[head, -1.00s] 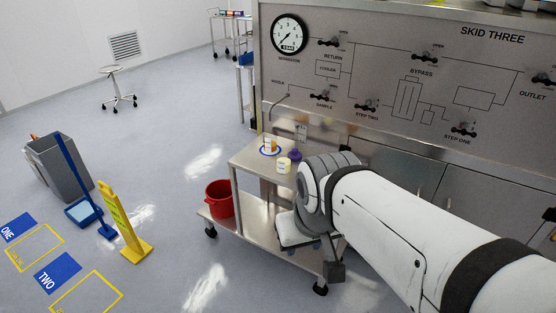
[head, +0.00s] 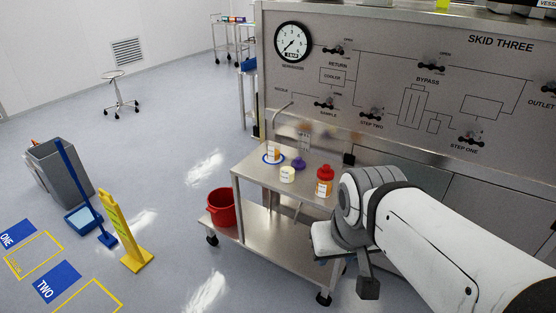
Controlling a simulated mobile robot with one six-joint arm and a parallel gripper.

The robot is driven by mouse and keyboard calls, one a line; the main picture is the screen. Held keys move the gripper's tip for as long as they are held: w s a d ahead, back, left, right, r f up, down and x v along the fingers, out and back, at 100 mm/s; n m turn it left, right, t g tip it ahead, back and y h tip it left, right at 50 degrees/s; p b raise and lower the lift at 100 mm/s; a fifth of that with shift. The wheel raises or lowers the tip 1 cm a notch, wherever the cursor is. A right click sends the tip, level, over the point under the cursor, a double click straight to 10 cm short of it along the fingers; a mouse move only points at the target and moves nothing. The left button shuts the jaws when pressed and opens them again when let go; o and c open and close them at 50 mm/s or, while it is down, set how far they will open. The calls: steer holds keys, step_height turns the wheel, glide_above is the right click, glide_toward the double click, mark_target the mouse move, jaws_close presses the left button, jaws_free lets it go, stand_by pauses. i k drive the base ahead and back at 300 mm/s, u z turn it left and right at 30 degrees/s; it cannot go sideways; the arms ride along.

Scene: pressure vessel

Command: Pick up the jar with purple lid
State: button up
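The jar with the purple lid (head: 298,163) stands on the top shelf of the steel cart, behind and slightly right of a jar with a pale cream lid (head: 287,175). Mostly its purple lid shows; the cream-lidded jar partly hides its body. My gripper (head: 348,268) is at the cart's right front side, below the top shelf's level in the picture and apart from the purple-lidded jar. My wrist hides much of the gripper, and I cannot tell how far its fingers are apart. Nothing is visibly held.
A red-lidded orange bottle (head: 325,182) stands at the cart top's right, close to my wrist. An orange bottle (head: 272,155) stands in a blue ring at the left. The cart (head: 262,188) backs against the skid panel (head: 400,90). A red bucket (head: 222,208) sits below.

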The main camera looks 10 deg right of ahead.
mark_target(287, 166)
steer(key=u, duration=0.05)
steer(key=i, duration=0.95)
steer(key=z, duration=0.05)
